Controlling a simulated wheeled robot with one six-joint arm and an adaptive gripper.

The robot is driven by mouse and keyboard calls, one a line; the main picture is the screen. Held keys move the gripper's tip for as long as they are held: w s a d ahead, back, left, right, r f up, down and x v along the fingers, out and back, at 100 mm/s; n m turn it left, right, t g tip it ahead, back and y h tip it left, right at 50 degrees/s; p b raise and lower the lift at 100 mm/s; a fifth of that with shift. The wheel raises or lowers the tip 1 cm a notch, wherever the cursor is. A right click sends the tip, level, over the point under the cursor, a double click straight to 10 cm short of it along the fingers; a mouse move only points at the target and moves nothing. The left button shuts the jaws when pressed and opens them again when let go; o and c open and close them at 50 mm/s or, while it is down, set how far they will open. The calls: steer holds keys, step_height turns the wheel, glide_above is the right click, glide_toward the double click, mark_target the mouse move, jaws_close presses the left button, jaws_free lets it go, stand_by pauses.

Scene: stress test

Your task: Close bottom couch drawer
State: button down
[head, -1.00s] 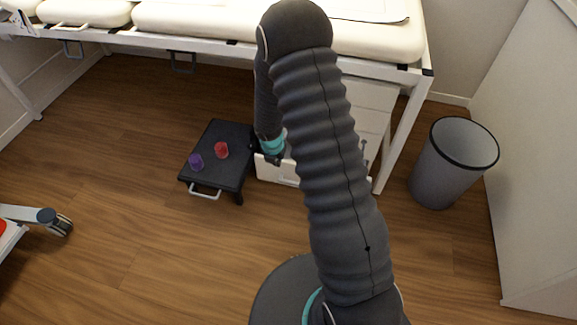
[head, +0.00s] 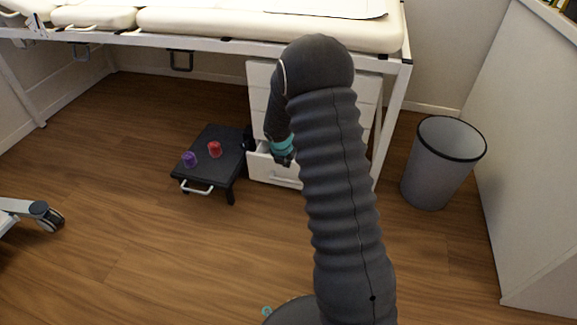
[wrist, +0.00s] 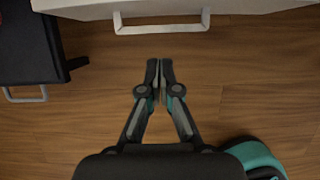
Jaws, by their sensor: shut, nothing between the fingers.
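The white drawer unit stands under the couch, partly hidden behind my arm. Its bottom drawer (head: 262,172) sticks out a little past the drawers above. In the wrist view the bottom drawer's front (wrist: 255,4) runs along the top edge, with its white bar handle (wrist: 161,27) hanging in the middle. My gripper (wrist: 160,62) is shut and empty, below the handle in that view and apart from it. In the head view my gripper (head: 285,161) shows in front of the drawer unit, partly hidden by my arm.
A grey bin (head: 440,165) stands to the right. The couch (head: 270,28) overhangs the unit. The wooden floor in front is clear.

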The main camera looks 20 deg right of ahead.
steer(key=b, duration=0.2)
glide_toward(292, 168)
step_height(292, 168, down, 4)
steer(key=s+a, duration=0.2)
steer(key=shift+w+d+f, duration=0.2)
steer(key=shift+w+d, duration=0.3)
steer(key=shift+w, duration=0.05)
steer(key=shift+w+d+f, duration=0.2)
steer(key=shift+w+d, duration=0.3)
steer(key=shift+w, duration=0.05)
steer(key=shift+w+d, duration=0.4)
steer(key=shift+w, duration=0.15)
steer(key=shift+r, duration=0.1)
